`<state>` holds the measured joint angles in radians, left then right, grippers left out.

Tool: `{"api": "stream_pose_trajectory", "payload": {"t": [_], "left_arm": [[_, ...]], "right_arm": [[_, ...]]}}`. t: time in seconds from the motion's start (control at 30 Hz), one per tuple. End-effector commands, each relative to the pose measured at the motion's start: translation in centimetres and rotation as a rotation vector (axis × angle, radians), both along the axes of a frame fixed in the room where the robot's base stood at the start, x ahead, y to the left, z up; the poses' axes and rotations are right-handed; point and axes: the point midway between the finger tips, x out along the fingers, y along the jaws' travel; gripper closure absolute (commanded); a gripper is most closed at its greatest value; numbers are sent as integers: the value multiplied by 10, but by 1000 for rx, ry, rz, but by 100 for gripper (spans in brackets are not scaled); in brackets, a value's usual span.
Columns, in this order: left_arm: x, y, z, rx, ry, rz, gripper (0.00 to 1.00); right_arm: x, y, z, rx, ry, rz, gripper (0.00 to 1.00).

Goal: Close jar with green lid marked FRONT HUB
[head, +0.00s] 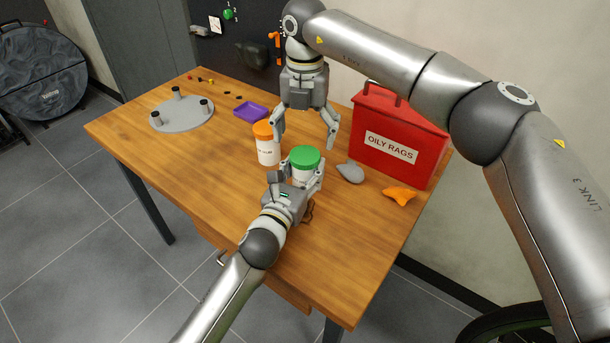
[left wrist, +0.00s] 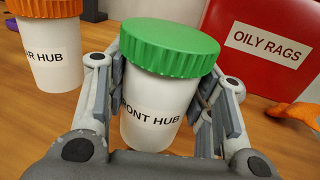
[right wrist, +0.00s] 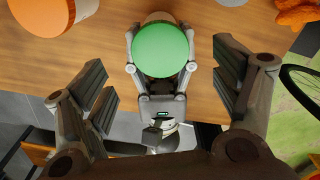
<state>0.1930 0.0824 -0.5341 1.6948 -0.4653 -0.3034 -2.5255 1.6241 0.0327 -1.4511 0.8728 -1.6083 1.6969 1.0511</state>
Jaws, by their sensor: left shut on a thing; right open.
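The white jar marked FRONT HUB (left wrist: 155,112) stands upright with its green lid (head: 304,157) on top; the lid's ribbed rim also shows in the left wrist view (left wrist: 170,45). Whether the lid is screwed tight cannot be told. My left gripper (head: 297,180) is shut around the jar's body, below the lid, with one finger on each side. My right gripper (head: 304,140) is open and empty, pointing down above the jar. In the right wrist view the green lid (right wrist: 160,50) lies between its spread fingers, apart from them.
A white jar with an orange lid (head: 266,145) stands close left of the held jar. A red OILY RAGS bin (head: 397,135) is behind right. Grey (head: 351,172) and orange (head: 399,194) rags lie at right.

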Motion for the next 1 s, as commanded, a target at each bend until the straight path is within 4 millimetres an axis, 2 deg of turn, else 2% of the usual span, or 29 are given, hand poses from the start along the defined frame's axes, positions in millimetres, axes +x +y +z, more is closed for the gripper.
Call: {"api": "stream_pose_trajectory", "payload": {"t": [0.03, 0.1, 0.3, 0.47, 0.73, 0.77, 0.93, 1.0], "left_arm": [[0, 0, 0, -1, 1, 0, 100], [0, 0, 0, -1, 1, 0, 100], [0, 0, 0, -1, 1, 0, 100], [0, 0, 0, 0, 1, 0, 100], [0, 0, 0, 0, 1, 0, 100], [0, 0, 0, -1, 1, 0, 49], [0, 0, 0, 0, 0, 0, 27], [0, 0, 0, 0, 0, 0, 25]], "right_arm": [[0, 0, 13, 0, -4, 0, 16], [0, 1, 28, 0, -3, -1, 16], [0, 0, 60, 0, -1, 0, 16], [0, 1, 70, 0, 1, 1, 16], [-1, 1, 72, -1, 2, 2, 16], [0, 0, 72, -1, 2, 1, 16], [0, 0, 71, -1, 1, 1, 16], [0, 0, 71, -1, 1, 1, 16]]}}
